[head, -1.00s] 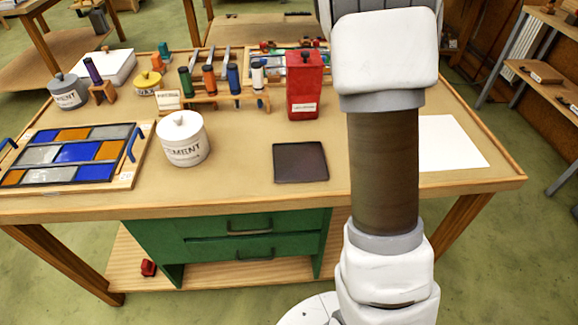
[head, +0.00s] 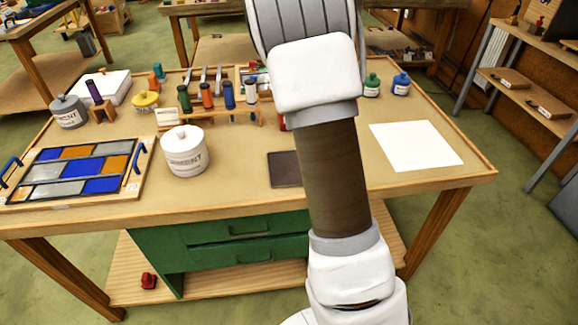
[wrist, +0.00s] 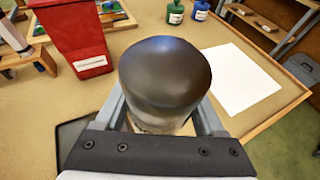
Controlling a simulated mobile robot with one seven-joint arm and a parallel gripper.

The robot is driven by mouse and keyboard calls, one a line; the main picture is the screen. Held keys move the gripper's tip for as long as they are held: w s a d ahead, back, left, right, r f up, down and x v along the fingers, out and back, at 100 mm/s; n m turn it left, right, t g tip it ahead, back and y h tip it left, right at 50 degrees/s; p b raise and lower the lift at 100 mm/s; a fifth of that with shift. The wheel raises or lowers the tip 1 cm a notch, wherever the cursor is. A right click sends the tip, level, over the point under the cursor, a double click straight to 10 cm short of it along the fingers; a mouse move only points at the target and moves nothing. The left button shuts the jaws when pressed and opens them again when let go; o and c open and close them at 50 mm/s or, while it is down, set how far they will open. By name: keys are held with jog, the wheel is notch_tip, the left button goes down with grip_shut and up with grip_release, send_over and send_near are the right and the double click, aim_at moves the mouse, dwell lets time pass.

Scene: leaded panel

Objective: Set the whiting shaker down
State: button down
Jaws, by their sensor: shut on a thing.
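The whiting shaker, a rounded dark cap on a paler body, fills the middle of the wrist view (wrist: 165,72). My gripper (wrist: 163,112) is shut on it, with a grey finger on each side of the body. The shaker is seen from above, so its base is hidden and I cannot tell if it touches the table. A dark square mat (head: 284,170) lies on the table (head: 235,195); part of it shows left of my gripper in the wrist view (wrist: 72,138). In the head view my arm hides my gripper and the shaker.
A red canister (wrist: 75,40) stands to the left in the wrist view. A white sheet (head: 415,146) lies at the right, with green (head: 371,87) and blue (head: 401,84) bottles behind it.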

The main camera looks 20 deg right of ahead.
jog(key=w+a+f, duration=0.2)
jog(key=a, duration=0.1)
jog(key=w+a+f, duration=0.2)
jog(key=a, duration=0.1)
jog(key=w+a+f, duration=0.2)
jog(key=a+f, duration=0.1)
jog(key=shift+w+a+p, duration=0.15)
jog(key=shift+w+p, duration=0.2)
jog(key=shift+w, duration=0.05)
jog(key=shift+f, duration=1.95)
jog(key=shift+f, duration=0.2)
grip_release()
jog(key=shift+r, duration=0.1)
